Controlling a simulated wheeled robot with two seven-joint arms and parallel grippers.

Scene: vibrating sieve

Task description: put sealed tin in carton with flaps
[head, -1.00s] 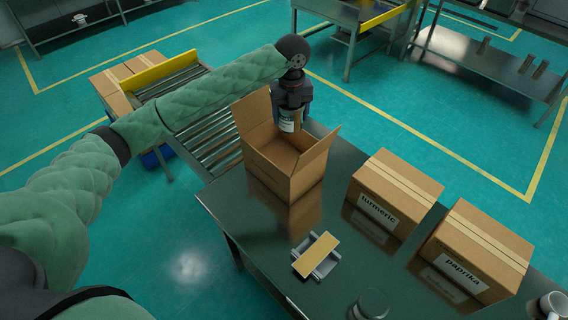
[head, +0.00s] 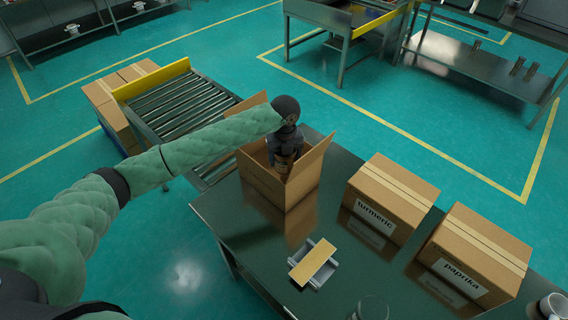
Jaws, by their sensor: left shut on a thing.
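The open carton with flaps (head: 272,187) stands at the far left corner of the dark table (head: 250,243), its flaps raised. My left gripper (head: 284,163) points down into the carton's mouth. It is shut on the sealed tin (head: 282,168), of which only a small part shows between the gripper and the carton wall. The tin's lower part is hidden, so I cannot tell if it touches the carton floor. My right gripper is not in view.
Closed cartons labelled turmeric (head: 390,196) and paprika (head: 474,258) stand to the right on the table. A small tray with a tan plate (head: 314,262), a glass jar (head: 371,308) and a mug (head: 550,307) are nearer. A roller conveyor (head: 180,108) lies behind left.

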